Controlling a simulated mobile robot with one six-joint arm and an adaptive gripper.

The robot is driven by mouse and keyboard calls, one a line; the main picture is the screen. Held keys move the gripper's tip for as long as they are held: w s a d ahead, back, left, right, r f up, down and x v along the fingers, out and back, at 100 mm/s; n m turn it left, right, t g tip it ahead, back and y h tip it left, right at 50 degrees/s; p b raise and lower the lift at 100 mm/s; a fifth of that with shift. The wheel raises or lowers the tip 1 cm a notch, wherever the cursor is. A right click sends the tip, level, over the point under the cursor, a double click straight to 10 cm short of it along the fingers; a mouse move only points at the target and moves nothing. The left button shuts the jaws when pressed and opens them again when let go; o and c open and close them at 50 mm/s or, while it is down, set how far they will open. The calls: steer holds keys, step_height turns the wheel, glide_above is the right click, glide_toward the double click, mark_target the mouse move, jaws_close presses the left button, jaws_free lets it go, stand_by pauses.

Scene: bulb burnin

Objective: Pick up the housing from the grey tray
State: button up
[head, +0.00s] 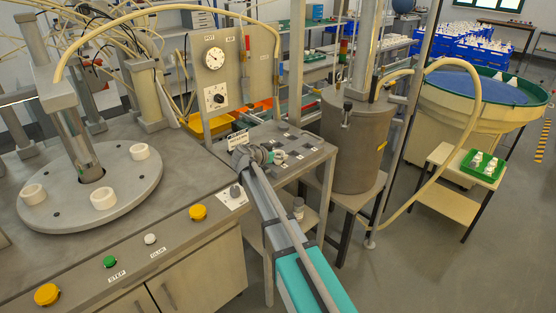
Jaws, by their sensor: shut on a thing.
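My gripper (270,155) is at the end of my arm, over the left part of the grey tray (318,155), a flat surface with several dark square spots. The gripper is small in this view and seen from behind. It is shut on a small pale piece, which I take to be the housing (280,157), at the gripper's right end. Whether the piece still touches the tray or is lifted I cannot tell. The fingertips are partly hidden.
A round turntable (140,190) with white rings stands on the left bench, with yellow, green and white buttons along its front. A gauge panel (215,75) stands behind the tray. A large grey cylinder (355,150) stands close to its right. A hose loops further right.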

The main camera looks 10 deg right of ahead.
steer(key=shift+c, duration=0.2)
steer(key=shift+r, duration=0.15)
step_height(320, 180, up, 3)
steer(key=p, duration=0.3)
steer(key=s+r+p, duration=0.9)
steer(key=s+p, duration=0.1)
steer(key=s, duration=0.4)
steer(key=shift+d+r, duration=0.25)
steer(key=shift+r, duration=0.1)
stand_by(0.4)
